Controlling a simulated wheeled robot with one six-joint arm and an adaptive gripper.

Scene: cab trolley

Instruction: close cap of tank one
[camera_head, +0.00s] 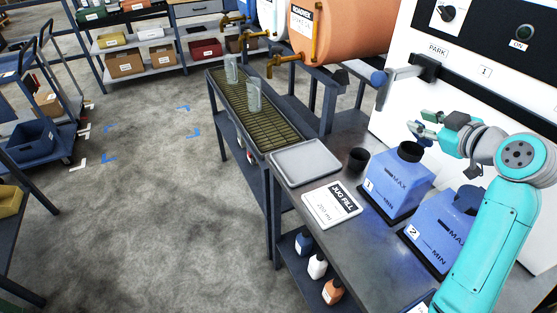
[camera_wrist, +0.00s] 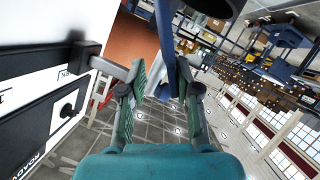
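Tank one is the blue jug (camera_head: 396,190) marked 1, on the bench. Its black neck (camera_head: 410,151) is uncovered and points up. My gripper (camera_head: 424,129) is just above and right of the neck. A dark blue piece (camera_head: 417,130) shows at its fingers, probably the cap; I cannot tell how it joins the tank. In the wrist view a narrow blue piece (camera_wrist: 168,40) stands between the spread fingers, close to the right finger, with a gap at the left one. A dark round shape (camera_wrist: 215,5) at the top edge may be the neck.
Blue tank two (camera_head: 438,232) stands nearer, under my arm. A black cup (camera_head: 358,159), a grey tray (camera_head: 306,162) and a jug-fill card (camera_head: 331,204) lie left of tank one. A lever (camera_head: 400,75) juts from the wall panel above my gripper.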

